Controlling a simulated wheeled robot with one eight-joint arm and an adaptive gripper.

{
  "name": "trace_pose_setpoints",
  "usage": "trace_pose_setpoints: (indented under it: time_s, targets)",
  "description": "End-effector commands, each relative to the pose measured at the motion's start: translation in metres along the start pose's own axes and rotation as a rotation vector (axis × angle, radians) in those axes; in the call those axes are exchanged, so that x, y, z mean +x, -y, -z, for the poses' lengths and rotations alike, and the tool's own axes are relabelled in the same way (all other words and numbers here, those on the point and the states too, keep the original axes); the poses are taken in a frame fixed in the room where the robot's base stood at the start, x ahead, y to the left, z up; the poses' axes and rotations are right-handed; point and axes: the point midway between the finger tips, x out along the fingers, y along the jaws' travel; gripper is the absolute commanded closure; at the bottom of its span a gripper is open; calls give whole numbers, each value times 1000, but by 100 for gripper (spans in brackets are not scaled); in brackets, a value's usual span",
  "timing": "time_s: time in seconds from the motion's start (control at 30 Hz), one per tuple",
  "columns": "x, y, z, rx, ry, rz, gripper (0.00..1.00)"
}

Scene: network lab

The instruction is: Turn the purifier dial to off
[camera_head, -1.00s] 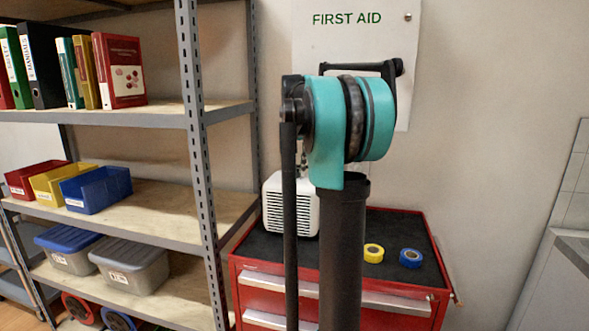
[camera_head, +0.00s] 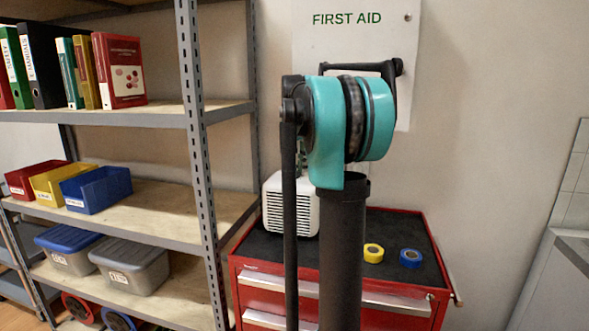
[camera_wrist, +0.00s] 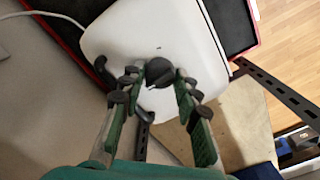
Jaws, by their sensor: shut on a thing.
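The white purifier (camera_head: 304,209) stands on the black top of the red tool cart in the head view, partly hidden behind my arm. In the wrist view the purifier (camera_wrist: 150,40) fills the upper middle, with its dark round dial (camera_wrist: 159,71) on the near face. My gripper (camera_wrist: 158,80) has its two green-and-black fingers on either side of the dial, shut on it. The dial shows a ridge across its middle. Its setting marks are too small to read. The head view does not show my fingertips, which are hidden behind my arm.
The red tool cart (camera_head: 262,282) carries a yellow tape roll (camera_head: 373,253) and a blue tape roll (camera_head: 411,258) right of the purifier. A grey shelf (camera_head: 150,117) with binders and bins stands close on the left. A white cable (camera_wrist: 50,15) runs beside the purifier.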

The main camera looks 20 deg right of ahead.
Motion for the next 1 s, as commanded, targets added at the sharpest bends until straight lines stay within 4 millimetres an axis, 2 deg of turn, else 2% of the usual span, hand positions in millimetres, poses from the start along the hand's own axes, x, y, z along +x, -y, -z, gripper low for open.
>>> trace_pose_setpoints:
  time_s: [0.37,0.4,0.57,0.87,1.0]
  targets:
    - [0,0,0,-3,-1,0,97]
    - [0,0,0,-2,-1,0,65]
    - [0,0,0,-2,-1,0,47]
    - [-1,0,0,-2,0,0,47]
    - [-13,0,0,-2,0,0,47]
